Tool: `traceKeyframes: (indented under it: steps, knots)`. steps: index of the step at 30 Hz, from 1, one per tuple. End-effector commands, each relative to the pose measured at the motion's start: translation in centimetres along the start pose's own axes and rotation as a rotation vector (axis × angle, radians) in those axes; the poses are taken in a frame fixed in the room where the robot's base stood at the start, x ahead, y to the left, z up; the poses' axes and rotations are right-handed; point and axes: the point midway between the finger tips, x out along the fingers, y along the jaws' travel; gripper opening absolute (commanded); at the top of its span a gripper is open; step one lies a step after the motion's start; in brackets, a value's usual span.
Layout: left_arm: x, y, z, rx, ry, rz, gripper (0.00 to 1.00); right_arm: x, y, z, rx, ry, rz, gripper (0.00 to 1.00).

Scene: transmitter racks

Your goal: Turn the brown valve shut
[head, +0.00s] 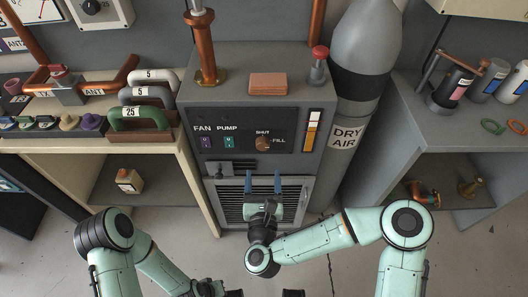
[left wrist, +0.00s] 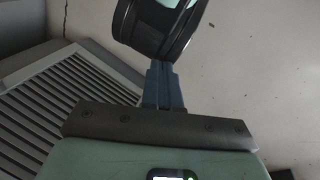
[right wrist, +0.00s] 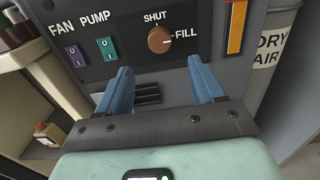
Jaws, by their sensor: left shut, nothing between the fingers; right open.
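The brown valve (head: 263,143) is a round knob on the dark front panel of the grey cabinet, between the words SHUT and FILL. In the right wrist view the brown knob (right wrist: 159,40) has its white mark on the right, toward FILL. My right gripper (head: 263,179) is open and empty, below the knob and in front of the cabinet. In the right wrist view its blue fingers (right wrist: 160,78) stand apart, below the knob and not touching it. My left gripper (left wrist: 161,68) is shut and empty, low down, with a dark round arm part just beyond its tips.
FAN and PUMP switches (head: 206,142) sit left of the knob, and a small lever (head: 219,170) is below. A louvred grille (head: 232,208) fills the lower cabinet. The DRY AIR cylinder (head: 358,90) stands at the right. Shelves flank both sides.

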Motion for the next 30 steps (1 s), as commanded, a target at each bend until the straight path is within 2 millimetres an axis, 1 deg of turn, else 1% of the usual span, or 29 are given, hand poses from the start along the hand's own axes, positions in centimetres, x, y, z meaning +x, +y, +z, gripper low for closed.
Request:
traceKeyframes:
  steps: [1,6,9,12,15,18,26,27,29,30]
  knots:
    - [0.2,-0.1,-0.2,-0.001,0.005,-0.001,0.00,1.2,-0.1,-0.1,0.000,-0.002,-0.005,0.68]
    - [0.6,-0.2,-0.7,-0.002,0.020,-0.002,0.00,4.9,-0.1,-0.1,0.000,-0.001,-0.004,0.68]
    - [0.8,-0.3,-1.0,-0.003,0.029,-0.002,0.00,6.7,-0.1,-0.1,-0.001,0.000,-0.002,0.68]
    - [1.0,-0.4,-1.3,-0.004,0.036,-0.003,0.00,8.1,0.0,-0.1,-0.002,0.001,-0.001,0.68]
    - [1.1,-0.4,-1.5,-0.004,0.041,-0.003,0.00,9.0,0.0,-0.1,-0.002,0.001,0.000,0.68]
    - [1.1,-0.5,-1.6,-0.004,0.045,-0.003,0.00,9.5,0.0,-0.1,-0.003,0.002,0.001,0.68]
    - [1.1,-0.4,-1.6,-0.004,0.046,-0.003,0.00,9.6,0.0,-0.1,-0.003,0.002,0.002,0.68]
    - [1.1,-0.4,-1.6,-0.004,0.046,-0.003,0.00,9.6,0.0,-0.1,-0.003,0.002,0.002,0.65]
    - [1.1,-0.4,-1.6,-0.004,0.046,-0.003,0.00,9.6,0.0,-0.1,-0.003,0.002,0.002,0.45]
    - [1.1,-0.4,-1.6,-0.004,0.046,-0.003,0.00,9.6,0.0,-0.1,-0.003,0.002,0.002,0.32]
